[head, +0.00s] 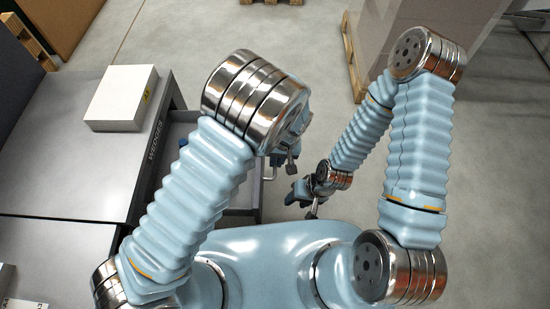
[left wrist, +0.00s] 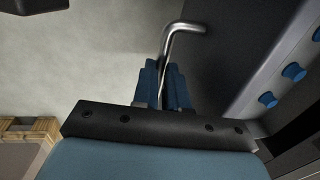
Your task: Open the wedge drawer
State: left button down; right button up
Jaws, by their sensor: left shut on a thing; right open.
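The wedge drawer (head: 240,212) stands out from the front of the grey cabinet, under the label "WEDGES". Much of it is hidden behind my left arm. Its metal bar handle (head: 269,173) shows at the drawer front, and its bent end (left wrist: 186,28) shows in the left wrist view. My left gripper (head: 288,160) is at the handle; in the left wrist view its blue fingers (left wrist: 165,85) are closed around the bar. My right gripper (head: 312,208) is open and empty, low in front of my body, apart from the drawer.
A white box (head: 122,97) lies on the grey cabinet top (head: 60,165). Several blue pieces (left wrist: 293,73) show along a dark panel in the left wrist view. Wrapped boxes on a pallet (head: 352,62) stand at the back right. The concrete floor between is clear.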

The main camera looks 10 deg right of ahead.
pick_arm(q)
jog(key=c, duration=1.2)
grip_release()
jog(key=shift+o, duration=0.2)
notch_tip(320, 180, up, 14)
jog(key=d, duration=0.2)
jog(key=shift+s+d+f, duration=0.2)
jog(key=shift+d+f, duration=0.05)
